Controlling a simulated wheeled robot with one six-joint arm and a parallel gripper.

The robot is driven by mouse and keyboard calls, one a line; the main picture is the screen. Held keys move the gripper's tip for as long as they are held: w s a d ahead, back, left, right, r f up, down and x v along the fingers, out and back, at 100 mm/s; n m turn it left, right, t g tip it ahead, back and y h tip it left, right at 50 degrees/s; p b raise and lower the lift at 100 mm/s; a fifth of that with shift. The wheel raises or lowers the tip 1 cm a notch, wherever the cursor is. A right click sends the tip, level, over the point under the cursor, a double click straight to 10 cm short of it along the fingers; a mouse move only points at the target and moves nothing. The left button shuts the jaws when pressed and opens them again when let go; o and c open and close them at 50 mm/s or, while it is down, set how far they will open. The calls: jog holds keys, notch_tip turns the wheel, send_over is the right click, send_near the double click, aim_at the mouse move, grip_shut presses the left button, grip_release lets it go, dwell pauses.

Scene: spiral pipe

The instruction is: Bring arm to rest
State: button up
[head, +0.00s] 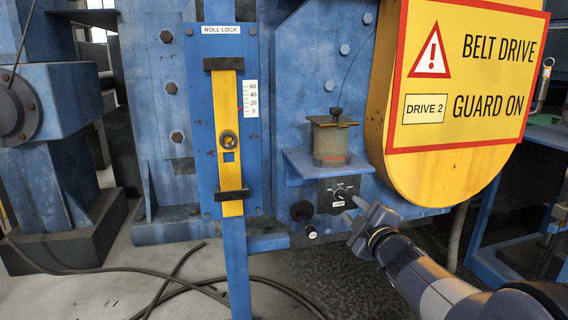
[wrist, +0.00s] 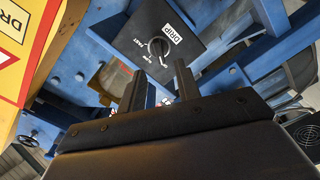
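My gripper (head: 352,212) reaches in from the lower right in the head view, its fingers pointing at the blue machine near a black control panel (head: 338,195). In the wrist view its two dark fingers (wrist: 160,90) stand apart with nothing between them. The panel also shows in the wrist view (wrist: 185,45), with a round black knob (wrist: 158,46) and a label reading DRIP. The fingertips appear just short of the panel, with no clear contact.
A yellow belt drive guard (head: 455,165) stands right of the panel, close above my arm. A glass oiler cup (head: 331,142) sits on a blue shelf (head: 312,174) above the panel. A yellow roll lock bar (head: 229,175) is at left. Black cables (head: 165,285) lie on the floor.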

aim_at(345, 198)
jog(key=x, duration=0.6)
jog(key=shift+r, duration=0.15)
jog(key=shift+s+d+r+m+p, duration=0.15)
jog(key=shift+m+p, duration=0.95)
jog(key=shift+m, duration=0.1)
jog(key=m+p, duration=0.3)
jog(key=shift+m, duration=0.3)
jog(key=m+p, duration=0.6)
jog(key=p, duration=0.1)
jog(key=shift+d, duration=0.1)
jog(key=m+p, duration=0.3)
jog(key=p, duration=0.2)
jog(key=shift+d+m, duration=0.1)
jog(key=shift+m, duration=0.2)
jog(key=m+p, duration=0.4)
jog(key=p, duration=0.2)
jog(key=m+p, duration=0.2)
jog(key=p, duration=0.1)
jog(key=shift+p, duration=0.4)
jog(key=shift+m+p, duration=0.5)
jog(key=shift+p, duration=0.2)
jog(key=shift+f, duration=0.3)
